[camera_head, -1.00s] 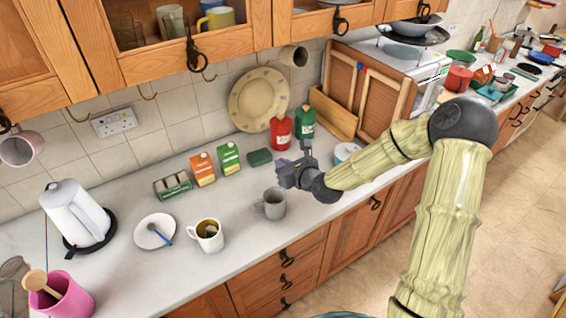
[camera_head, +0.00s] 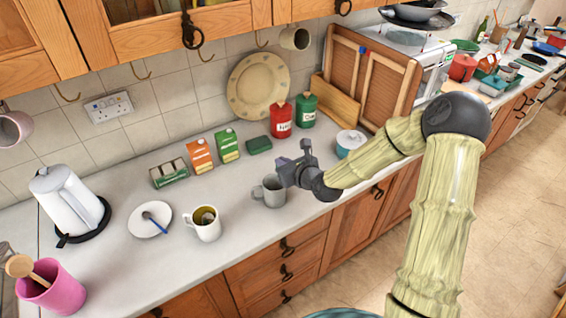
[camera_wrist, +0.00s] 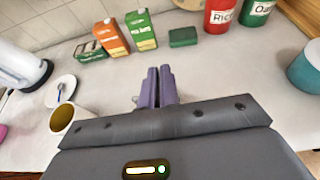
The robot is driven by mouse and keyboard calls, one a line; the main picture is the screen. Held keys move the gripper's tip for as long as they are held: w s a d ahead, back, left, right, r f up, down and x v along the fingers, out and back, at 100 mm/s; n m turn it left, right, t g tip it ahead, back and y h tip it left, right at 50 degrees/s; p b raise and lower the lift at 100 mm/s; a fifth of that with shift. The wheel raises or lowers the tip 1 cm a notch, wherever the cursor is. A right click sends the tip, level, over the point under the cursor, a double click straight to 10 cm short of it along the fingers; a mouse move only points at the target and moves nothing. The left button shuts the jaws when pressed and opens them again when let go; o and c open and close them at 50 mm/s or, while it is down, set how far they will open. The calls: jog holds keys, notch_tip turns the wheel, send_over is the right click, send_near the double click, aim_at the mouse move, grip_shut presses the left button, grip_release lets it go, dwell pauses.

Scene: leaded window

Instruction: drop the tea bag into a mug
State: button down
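A white mug (camera_head: 205,223) stands upright on the counter; its yellowish inside also shows in the wrist view (camera_wrist: 62,118). Something small and dark is in it, but I cannot tell whether it is a tea bag. A grey mug (camera_head: 270,192) stands to its right, close beside my gripper in the head view. My gripper (camera_head: 283,171) is above the counter by the grey mug. In the wrist view its two purple fingers (camera_wrist: 159,86) are together with nothing visible between them. No tea bag is clearly visible outside the mug.
A saucer with a blue spoon (camera_head: 150,219), a kettle (camera_head: 68,203) and a pink pot (camera_head: 52,287) stand left. A teal pot (camera_head: 350,143) is right. The counter front is mostly clear.

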jog(key=c, duration=1.6)
grip_release()
jog(key=shift+o, duration=0.2)
jog(key=shift+s, duration=0.1)
jog(key=b+v, duration=0.8)
jog(key=v, duration=0.9)
jog(key=shift+d+b, duration=0.25)
jog(key=shift+b, duration=0.1)
